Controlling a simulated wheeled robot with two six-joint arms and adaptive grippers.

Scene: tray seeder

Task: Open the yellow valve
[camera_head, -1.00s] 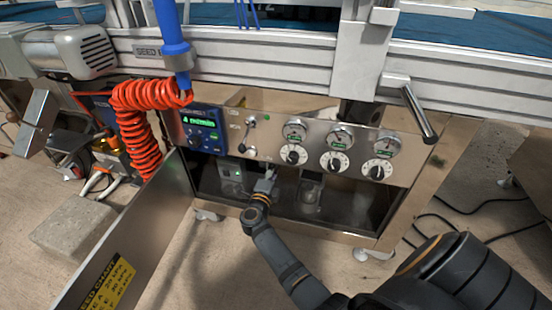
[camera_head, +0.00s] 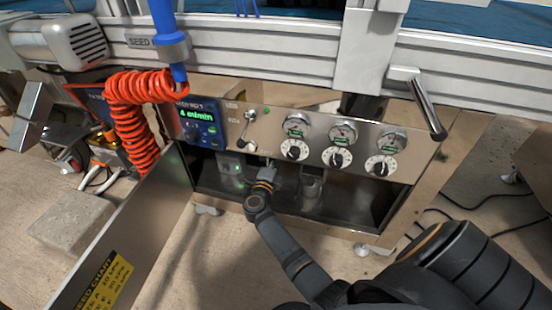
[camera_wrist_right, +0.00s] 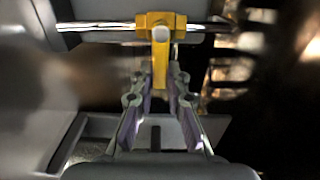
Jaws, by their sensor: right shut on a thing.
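The yellow valve (camera_wrist_right: 159,28) sits on a horizontal metal pipe in the right wrist view. Its yellow handle (camera_wrist_right: 160,70) runs from the pipe down between my fingers, across the pipe's line in the picture. My right gripper (camera_wrist_right: 163,82) is shut on this handle. In the head view my right gripper (camera_head: 268,170) reaches into the open bay below the control panel, at the bay's upper middle. The valve cannot be made out there. My left gripper is not in view.
The metal control panel (camera_head: 265,143) with dials and gauges hangs just above my right gripper. An open metal door (camera_head: 140,225) stands left of the bay. A grey box (camera_head: 230,165) and a metal canister (camera_head: 311,186) flank the gripper. An orange coiled hose (camera_head: 140,125) hangs upper left.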

